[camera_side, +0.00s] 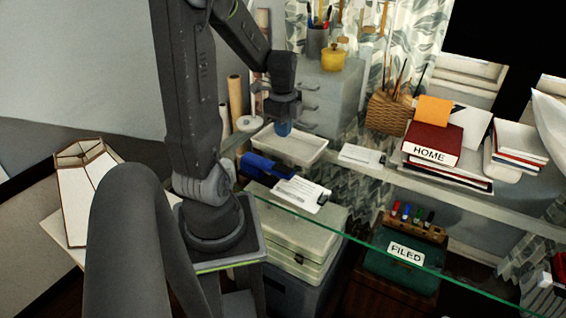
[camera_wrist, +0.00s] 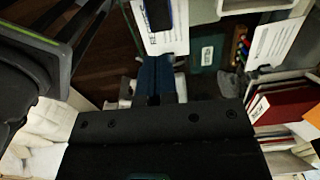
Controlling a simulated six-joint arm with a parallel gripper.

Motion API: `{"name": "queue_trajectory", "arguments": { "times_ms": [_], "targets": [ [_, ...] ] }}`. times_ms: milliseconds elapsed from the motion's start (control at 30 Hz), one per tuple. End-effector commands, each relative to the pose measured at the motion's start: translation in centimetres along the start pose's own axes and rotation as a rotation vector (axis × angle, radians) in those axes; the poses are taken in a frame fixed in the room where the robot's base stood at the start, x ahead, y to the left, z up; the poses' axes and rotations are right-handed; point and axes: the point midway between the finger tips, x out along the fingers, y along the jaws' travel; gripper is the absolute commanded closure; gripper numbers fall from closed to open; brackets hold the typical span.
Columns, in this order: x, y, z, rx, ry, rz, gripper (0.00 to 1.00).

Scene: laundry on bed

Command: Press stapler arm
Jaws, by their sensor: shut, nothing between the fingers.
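A blue stapler (camera_side: 262,166) lies on the glass shelf in the side view, with one end over the edge of a white printed sheet (camera_side: 300,193). In the wrist view the dark blue stapler (camera_wrist: 158,14) is cut off by the top edge, with the sheet (camera_wrist: 178,42) beside and below it. My gripper (camera_side: 284,132) has blue fingers, shut and empty, pointing down. The fingers (camera_wrist: 154,60) also show in the wrist view.
A shallow white tray (camera_side: 310,151) stands behind the stapler. A card with a clip (camera_side: 361,157), a red HOME book (camera_side: 432,143) and a wicker pen basket (camera_side: 389,110) are to the right. The glass shelf's front edge (camera_side: 345,235) runs below the sheet.

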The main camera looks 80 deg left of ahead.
Motion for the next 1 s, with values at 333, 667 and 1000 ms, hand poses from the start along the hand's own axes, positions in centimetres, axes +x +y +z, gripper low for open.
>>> {"name": "queue_trajectory", "arguments": {
  "times_ms": [333,667,1000],
  "targets": [
    [7.3,0.1,0.0,0.000,0.002,0.009,1.00],
    [11.1,0.1,0.0,-0.001,-0.001,0.003,1.00],
    [11.4,0.0,0.0,-0.001,-0.002,0.000,1.00]
  ]
}}
